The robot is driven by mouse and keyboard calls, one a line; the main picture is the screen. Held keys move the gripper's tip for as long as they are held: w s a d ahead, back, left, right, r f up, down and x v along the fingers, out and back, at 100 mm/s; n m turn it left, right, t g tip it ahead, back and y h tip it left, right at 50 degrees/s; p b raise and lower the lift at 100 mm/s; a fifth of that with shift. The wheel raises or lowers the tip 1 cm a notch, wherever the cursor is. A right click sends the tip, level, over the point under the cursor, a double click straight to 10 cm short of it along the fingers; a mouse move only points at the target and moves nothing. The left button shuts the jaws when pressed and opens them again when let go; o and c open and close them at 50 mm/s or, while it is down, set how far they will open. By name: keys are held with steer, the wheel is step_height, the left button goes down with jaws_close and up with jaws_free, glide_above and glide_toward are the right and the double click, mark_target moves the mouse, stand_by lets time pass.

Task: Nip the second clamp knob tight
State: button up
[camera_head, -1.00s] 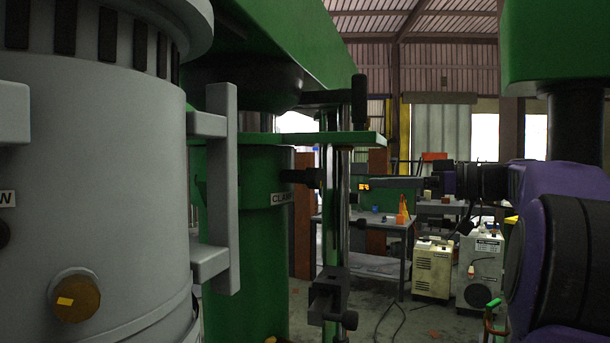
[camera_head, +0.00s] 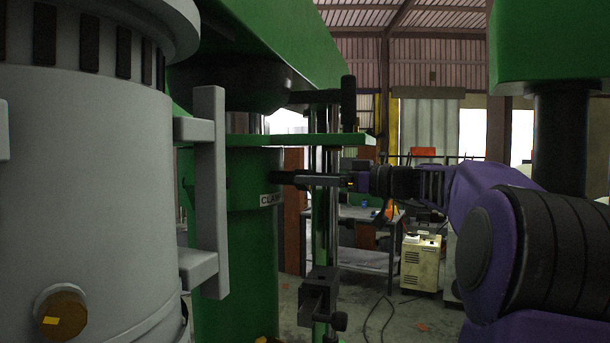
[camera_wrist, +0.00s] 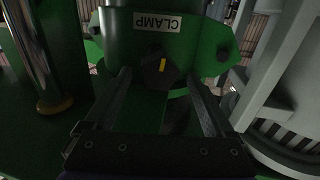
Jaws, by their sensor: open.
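The dark clamp knob (camera_wrist: 158,74) with a yellow mark sits on the green column (camera_wrist: 115,38) beside the white CLAMP label (camera_wrist: 157,22), which is upside down in the wrist view. In the head view the knob (camera_head: 282,178) sticks out to the right of the column, above the label (camera_head: 269,200). My gripper (camera_wrist: 158,78) is open, one finger on each side of the knob, with gaps visible on both sides. In the head view the gripper (camera_head: 300,181) reaches in from the right, its fingertips at the knob. I cannot tell how deep the fingers overlap it.
A grey vessel (camera_head: 90,190) with a grey handle bar (camera_head: 209,190) and a brass-coloured knob (camera_head: 62,312) stands at the left. A green plate (camera_head: 330,140) lies above my gripper. A polished post (camera_wrist: 42,60) is at the left in the wrist view. A black bracket (camera_head: 318,298) is below.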

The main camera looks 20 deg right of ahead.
steer(key=shift+x, duration=1.45)
steer(key=shift+c, duration=0.3)
steer(key=c, duration=1.2)
steer(key=shift+c, duration=0.2)
